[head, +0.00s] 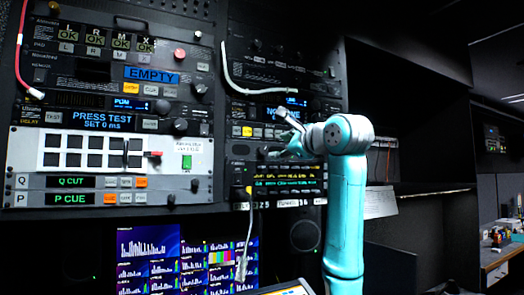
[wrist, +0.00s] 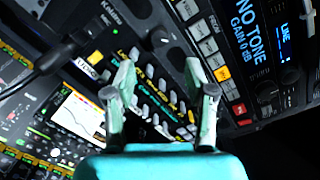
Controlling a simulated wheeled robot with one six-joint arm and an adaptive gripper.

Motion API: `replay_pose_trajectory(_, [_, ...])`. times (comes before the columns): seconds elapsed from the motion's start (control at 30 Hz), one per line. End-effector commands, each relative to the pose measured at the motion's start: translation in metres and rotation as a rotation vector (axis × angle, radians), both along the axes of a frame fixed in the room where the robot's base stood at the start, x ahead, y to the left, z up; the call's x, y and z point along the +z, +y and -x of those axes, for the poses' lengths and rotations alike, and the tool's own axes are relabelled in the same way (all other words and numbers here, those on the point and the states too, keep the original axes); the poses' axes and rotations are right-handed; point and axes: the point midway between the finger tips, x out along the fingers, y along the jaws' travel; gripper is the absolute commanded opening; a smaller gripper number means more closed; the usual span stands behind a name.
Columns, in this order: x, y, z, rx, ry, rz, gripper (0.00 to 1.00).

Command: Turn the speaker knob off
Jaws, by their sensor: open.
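My gripper (head: 284,148) is in front of the right-hand rack in the head view. In the wrist view its two pale fingers (wrist: 160,70) are spread apart with nothing between the tips. A dark round knob (wrist: 160,38) shows just beyond the gap between the fingertips, on a black panel above rows of small keys. The fingers look apart from it. No readable label marks it as the speaker knob, and its pointer setting is too dark to tell. In the head view the gripper partly covers this panel.
Close around are a key panel (wrist: 150,95), a "NO TONE" unit (wrist: 250,35) with its own knob (wrist: 268,92), and a black cable (wrist: 60,55). A white cable (head: 248,225) hangs below the rack. A round speaker (head: 304,236) and monitors (head: 150,258) sit lower down.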

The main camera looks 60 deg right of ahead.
Motion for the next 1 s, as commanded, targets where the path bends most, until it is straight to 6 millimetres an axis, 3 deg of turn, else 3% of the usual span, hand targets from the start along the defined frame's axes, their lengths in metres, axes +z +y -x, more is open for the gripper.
replay_pose_trajectory(0.3, [-0.001,-0.026,-0.050,0.002,0.003,-0.002,0.55])
replay_pose_trajectory(0.5, [-0.001,-0.039,-0.073,0.002,0.001,0.000,0.55])
replay_pose_trajectory(0.97, [-0.001,-0.045,-0.083,0.000,0.001,0.002,0.55])
replay_pose_trajectory(1.0, [-0.001,-0.045,-0.083,0.001,0.000,0.002,0.47])
